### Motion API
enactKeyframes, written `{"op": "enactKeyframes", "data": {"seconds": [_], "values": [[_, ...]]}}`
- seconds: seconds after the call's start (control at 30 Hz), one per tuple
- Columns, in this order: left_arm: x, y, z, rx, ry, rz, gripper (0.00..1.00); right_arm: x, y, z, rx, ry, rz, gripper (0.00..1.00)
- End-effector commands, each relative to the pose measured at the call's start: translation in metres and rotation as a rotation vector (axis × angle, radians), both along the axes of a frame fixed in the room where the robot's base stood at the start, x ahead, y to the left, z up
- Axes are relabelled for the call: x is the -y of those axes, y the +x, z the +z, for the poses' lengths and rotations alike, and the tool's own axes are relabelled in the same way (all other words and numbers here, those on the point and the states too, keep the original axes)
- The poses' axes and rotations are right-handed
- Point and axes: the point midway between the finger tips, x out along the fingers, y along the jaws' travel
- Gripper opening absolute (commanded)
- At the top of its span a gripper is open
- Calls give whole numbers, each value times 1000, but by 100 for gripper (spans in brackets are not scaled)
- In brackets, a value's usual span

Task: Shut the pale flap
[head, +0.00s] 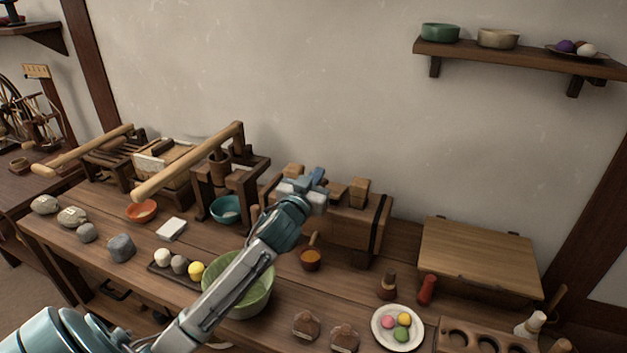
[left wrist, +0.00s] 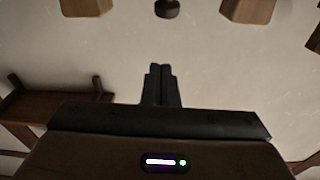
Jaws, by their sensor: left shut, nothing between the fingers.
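My left gripper (head: 316,177) reaches in over the table, at the top of a wooden block-like stand with several short wooden pegs. Its fingers are together and empty; in the left wrist view the shut fingers (left wrist: 161,84) point at the bare wall, with nothing held. A pale wooden flat panel (head: 480,258) lies on a low box at the right of the table, looking flat. A small pale whitish panel (head: 150,167) shows on the wooden frame at the left. I cannot tell for sure which is the pale flap. My right gripper is not in view.
The long-handled wooden press (head: 195,165) stands left of my gripper. A green bowl (head: 240,290) lies under my left forearm. A white plate (head: 397,327) with coloured balls stands at the front. A wall shelf (head: 520,58) hangs above right. Wooden blocks (left wrist: 250,10) show at the wrist view's top.

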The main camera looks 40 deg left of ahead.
Motion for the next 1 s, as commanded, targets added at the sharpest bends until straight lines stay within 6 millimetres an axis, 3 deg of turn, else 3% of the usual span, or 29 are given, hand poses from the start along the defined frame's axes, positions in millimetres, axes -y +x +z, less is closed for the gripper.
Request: {"op": "enactKeyframes", "data": {"seconds": [0.23,0.3,0.5,1.0], "values": [[-12,53,7,1,-4,2,0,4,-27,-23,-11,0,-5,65],[-11,48,-10,-6,-1,0,0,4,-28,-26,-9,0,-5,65],[-11,42,-30,-2,0,-1,0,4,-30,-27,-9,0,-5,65],[-11,40,-36,0,-1,-1,0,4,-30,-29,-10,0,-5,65]]}}
